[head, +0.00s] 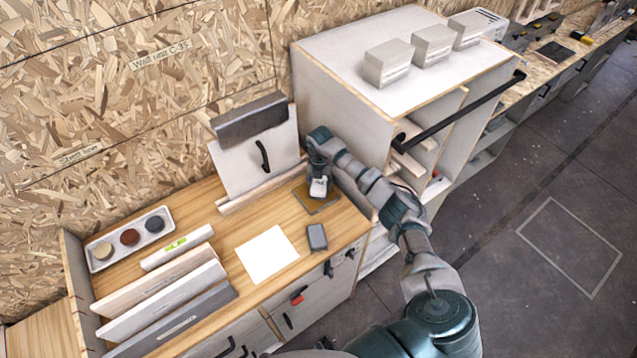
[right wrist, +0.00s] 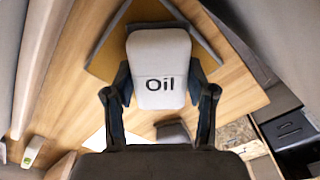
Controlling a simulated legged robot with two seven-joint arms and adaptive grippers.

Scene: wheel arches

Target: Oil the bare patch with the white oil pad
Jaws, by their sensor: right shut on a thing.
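My right gripper (head: 318,182) is shut on the white oil pad (head: 318,189), a pale block marked "Oil". In the right wrist view the pad (right wrist: 160,88) sits between the two fingers of the gripper (right wrist: 160,92). The bare patch (head: 329,202) is a dull brown square with a dark edge on the wooden worktop. It also shows in the right wrist view (right wrist: 108,62), behind the pad, which hides part of it. The pad is over the patch; I cannot tell whether they touch. My left gripper is not in view.
A dark grey block (head: 317,237) and a white sheet (head: 267,254) lie in front on the worktop. A tray (head: 100,262) with three round discs, a spirit level (head: 178,247) and boards are at left. A white cabinet (head: 340,85) stands close behind the arm.

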